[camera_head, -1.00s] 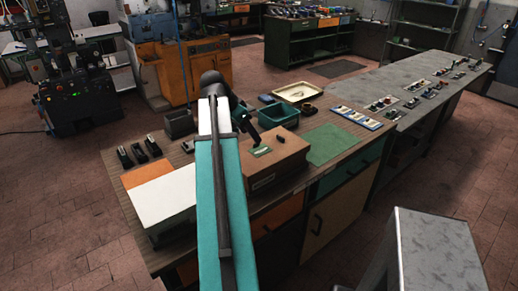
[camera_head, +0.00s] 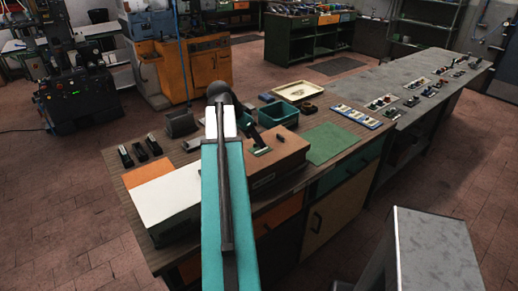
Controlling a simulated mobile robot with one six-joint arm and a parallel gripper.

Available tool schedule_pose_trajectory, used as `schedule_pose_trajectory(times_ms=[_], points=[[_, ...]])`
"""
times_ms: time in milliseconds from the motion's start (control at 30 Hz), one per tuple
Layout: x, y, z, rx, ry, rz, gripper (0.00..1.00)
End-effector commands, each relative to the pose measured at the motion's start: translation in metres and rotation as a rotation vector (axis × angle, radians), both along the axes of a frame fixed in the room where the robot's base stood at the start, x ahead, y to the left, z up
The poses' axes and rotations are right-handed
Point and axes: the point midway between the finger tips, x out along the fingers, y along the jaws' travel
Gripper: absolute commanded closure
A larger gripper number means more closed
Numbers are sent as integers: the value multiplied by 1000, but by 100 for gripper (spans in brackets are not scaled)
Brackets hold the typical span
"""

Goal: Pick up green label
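The green label (camera_head: 261,151) lies on top of a brown cardboard box (camera_head: 285,155) on the workbench. Only a small part of it shows. My gripper (camera_head: 258,145) is a small dark shape pointing down at the label. Its tip overlaps the label in the picture and hides part of it. I cannot tell whether it touches the label or whether the fingers are open or shut. My teal and white arm crosses the middle of the view.
A small dark item (camera_head: 280,137) lies on the box. A green bin (camera_head: 278,114) and a cream tray (camera_head: 295,90) stand behind it. A green mat (camera_head: 329,143) lies to the right. A white and orange box (camera_head: 170,200) sits at left. Black items (camera_head: 140,151) stand at the back left.

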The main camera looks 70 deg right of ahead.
Motion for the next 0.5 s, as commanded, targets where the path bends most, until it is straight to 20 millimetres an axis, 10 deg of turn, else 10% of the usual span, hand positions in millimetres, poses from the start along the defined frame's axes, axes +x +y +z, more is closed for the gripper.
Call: schedule_pose_trajectory(times_ms=[500], points=[[-11, -17, -32, 1, 0, 0, 44]])
